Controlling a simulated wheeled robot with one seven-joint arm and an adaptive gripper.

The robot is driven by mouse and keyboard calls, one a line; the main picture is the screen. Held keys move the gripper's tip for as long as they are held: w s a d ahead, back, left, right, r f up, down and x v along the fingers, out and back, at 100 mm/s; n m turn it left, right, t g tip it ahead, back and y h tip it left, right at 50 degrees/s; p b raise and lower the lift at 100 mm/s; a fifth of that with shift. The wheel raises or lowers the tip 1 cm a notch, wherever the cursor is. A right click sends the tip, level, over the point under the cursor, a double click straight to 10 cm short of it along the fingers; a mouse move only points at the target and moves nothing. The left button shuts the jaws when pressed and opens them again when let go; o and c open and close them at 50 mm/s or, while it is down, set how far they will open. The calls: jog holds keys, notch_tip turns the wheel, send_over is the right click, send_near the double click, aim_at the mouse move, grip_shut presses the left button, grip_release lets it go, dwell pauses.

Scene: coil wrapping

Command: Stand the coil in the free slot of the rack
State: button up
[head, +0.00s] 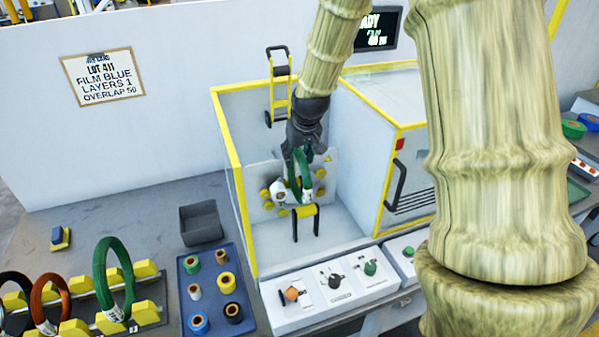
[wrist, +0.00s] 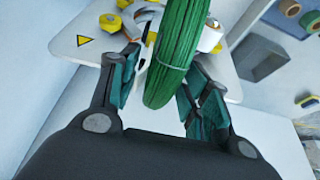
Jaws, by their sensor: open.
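A green coil (head: 294,180) stands upright in the wrapping machine, in front of its white plate with yellow rollers. It also shows in the wrist view (wrist: 178,60), with a thin pale band around it. My gripper (head: 304,158) is at the coil; in the wrist view (wrist: 160,95) its two fingers are open, one on each side of the coil, with visible gaps. The rack (head: 150,316) at the lower left has yellow blocks and holds a black coil (head: 12,303), an orange coil (head: 50,302) and another green coil (head: 114,275). Its free slot is not clearly visible.
Yellow-edged machine walls (head: 237,180) and a handled door (head: 390,170) flank the coil. A blue tray of small rolls (head: 213,300) and a dark bin (head: 200,222) stand left of the machine. White control boxes (head: 335,285) line its front. A sign (head: 102,78) hangs behind.

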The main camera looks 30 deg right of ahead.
jog(key=x, duration=0.3)
jog(key=shift+w+a+p, duration=0.1)
jog(key=shift+w+p, duration=0.15)
jog(key=shift+p, duration=0.05)
jog(key=shift+s+r, duration=0.1)
jog(key=shift+s, duration=0.05)
jog(key=c, duration=0.9)
grip_shut()
